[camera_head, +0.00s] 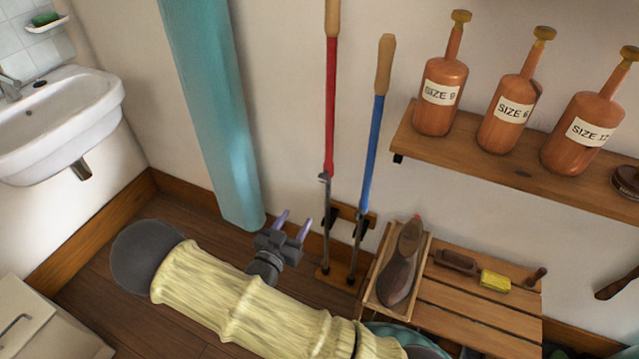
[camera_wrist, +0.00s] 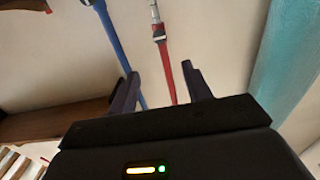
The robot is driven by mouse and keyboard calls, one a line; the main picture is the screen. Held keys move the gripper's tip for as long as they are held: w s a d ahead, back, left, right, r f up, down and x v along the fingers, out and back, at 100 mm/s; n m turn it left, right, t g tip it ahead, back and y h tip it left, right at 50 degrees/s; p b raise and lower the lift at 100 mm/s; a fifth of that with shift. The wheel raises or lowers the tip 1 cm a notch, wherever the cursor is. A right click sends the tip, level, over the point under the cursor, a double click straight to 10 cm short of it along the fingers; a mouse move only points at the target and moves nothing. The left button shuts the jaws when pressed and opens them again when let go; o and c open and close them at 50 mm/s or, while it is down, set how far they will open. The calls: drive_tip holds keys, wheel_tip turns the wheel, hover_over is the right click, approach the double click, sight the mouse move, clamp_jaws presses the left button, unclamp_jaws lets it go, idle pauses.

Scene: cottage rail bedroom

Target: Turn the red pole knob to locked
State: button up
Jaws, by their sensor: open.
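The red pole (camera_head: 330,110) stands upright against the wall with a wooden grip on top; below its red tube is a thin metal shaft. A small grey knob (camera_head: 324,178) sits at the lower end of the red tube. In the wrist view the red pole (camera_wrist: 171,80) runs between my fingers in the picture, and its collar with the knob (camera_wrist: 158,33) is beyond the fingertips. My gripper (camera_head: 294,220) is open and empty, low and left of the red pole, apart from it. The knob's setting is too small to tell.
A blue pole (camera_head: 373,150) stands just right of the red one, both in a wooden floor rack (camera_head: 325,276). A teal column (camera_head: 213,110) is at left. A slatted bench (camera_head: 470,318) and a shelf (camera_head: 480,160) with bottles are at right. A sink (camera_head: 60,125) is far left.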

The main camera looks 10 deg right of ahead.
sight(322, 179)
drive_tip(key=b+x, duration=0.1)
drive_tip(key=x, duration=1.4)
drive_tip(key=shift+w+d, duration=0.2)
drive_tip(key=shift+w, duration=0.05)
drive_tip(key=c, duration=1)
